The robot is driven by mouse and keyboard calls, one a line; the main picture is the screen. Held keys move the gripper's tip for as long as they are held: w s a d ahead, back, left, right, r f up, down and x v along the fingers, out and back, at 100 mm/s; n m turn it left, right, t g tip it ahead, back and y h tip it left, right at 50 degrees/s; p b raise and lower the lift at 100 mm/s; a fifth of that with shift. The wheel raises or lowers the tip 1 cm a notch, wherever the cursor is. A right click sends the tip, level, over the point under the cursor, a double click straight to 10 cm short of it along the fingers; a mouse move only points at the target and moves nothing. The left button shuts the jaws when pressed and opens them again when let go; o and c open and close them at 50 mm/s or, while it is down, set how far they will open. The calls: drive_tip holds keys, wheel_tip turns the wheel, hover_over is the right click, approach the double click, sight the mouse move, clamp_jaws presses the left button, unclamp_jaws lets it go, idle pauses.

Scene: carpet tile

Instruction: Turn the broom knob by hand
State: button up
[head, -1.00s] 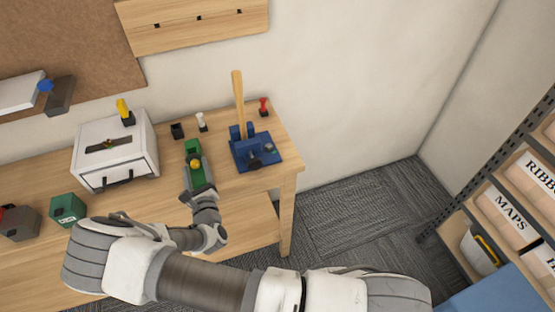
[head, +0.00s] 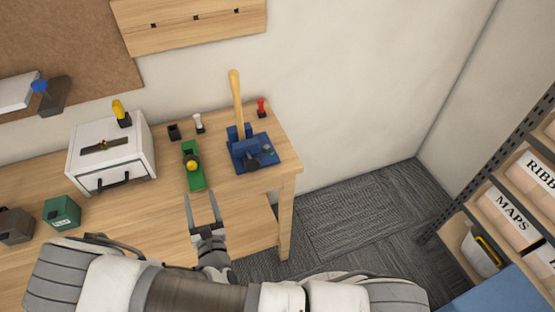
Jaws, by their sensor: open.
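A blue fixture (head: 262,154) stands near the right end of the wooden bench, with a wooden broom handle (head: 237,98) rising upright from it. A dark knob (head: 253,162) sits on the fixture's front side; its marking is too small to read. My gripper (head: 202,195) is open and empty, in front of the green block with a yellow ball (head: 193,166). It is to the left of the blue fixture, nearer to me, and apart from the knob.
A white box (head: 110,158) stands at the left, with a green box (head: 62,212) nearer. A black holder (head: 174,132), a white peg (head: 198,123) and a red peg (head: 261,107) are behind. The bench (head: 290,167) ends right of the fixture; a shelf (head: 500,205) stands at far right.

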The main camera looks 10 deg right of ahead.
drive_tip(key=v, duration=0.6)
drive_tip(key=w+d+r+m+g+h, duration=0.2)
drive_tip(key=d+r+m+g+h, duration=0.1)
drive_tip(key=d+r+m+h, duration=0.5)
drive_tip(key=w+d+r+m+g+h, duration=0.2)
drive_tip(key=d+r+m+h, duration=0.5)
drive_tip(key=d, duration=0.4)
drive_tip(key=shift+w+r+m+g+h, duration=0.35)
drive_tip(key=shift+m+g+h, duration=0.25)
drive_tip(key=shift+m, duration=0.3)
drive_tip(key=shift+d, duration=0.1)
